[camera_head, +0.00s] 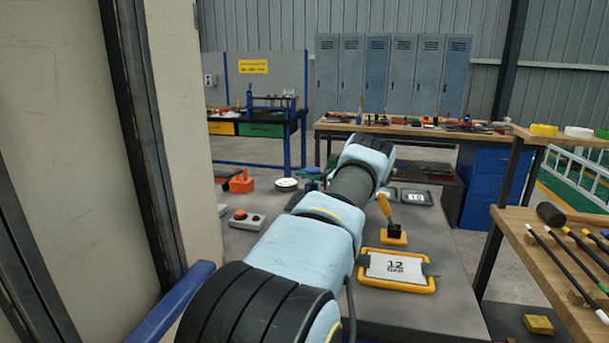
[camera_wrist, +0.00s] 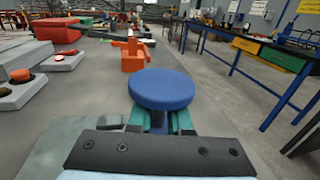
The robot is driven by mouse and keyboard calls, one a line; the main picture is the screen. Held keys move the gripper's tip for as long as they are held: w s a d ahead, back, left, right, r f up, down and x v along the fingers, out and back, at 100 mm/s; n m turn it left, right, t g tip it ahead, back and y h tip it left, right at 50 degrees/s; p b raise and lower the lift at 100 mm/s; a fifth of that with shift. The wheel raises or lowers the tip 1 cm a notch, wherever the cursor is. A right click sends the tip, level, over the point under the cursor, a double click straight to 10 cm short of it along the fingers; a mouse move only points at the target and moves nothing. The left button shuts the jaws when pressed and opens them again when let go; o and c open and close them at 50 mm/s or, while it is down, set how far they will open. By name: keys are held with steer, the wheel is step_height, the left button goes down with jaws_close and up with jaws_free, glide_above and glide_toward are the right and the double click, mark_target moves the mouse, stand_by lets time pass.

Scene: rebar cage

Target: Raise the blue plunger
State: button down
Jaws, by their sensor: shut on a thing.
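The blue plunger (camera_wrist: 162,88) has a wide round head on a narrower blue stem. It stands upright, close up in the middle of the wrist view. My gripper (camera_wrist: 158,122) is shut on the plunger just below its head, with teal parts showing on both sides of the stem. A dark bar with screws crosses the near edge of the wrist view and hides the lower part of the plunger and its base.
A post stands at left. A wooden table (camera_head: 545,262) with rods stands at right.

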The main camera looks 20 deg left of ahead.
steer(key=shift+r, duration=1.8)
steer(key=c, duration=0.9)
jaws_free()
steer(key=shift+o, duration=0.2)
steer(key=s+d+b, duration=0.2)
steer(key=d+b, duration=0.2)
steer(key=d, duration=0.6)
steer(key=shift+d+f, duration=0.15)
steer(key=shift+d, duration=0.25)
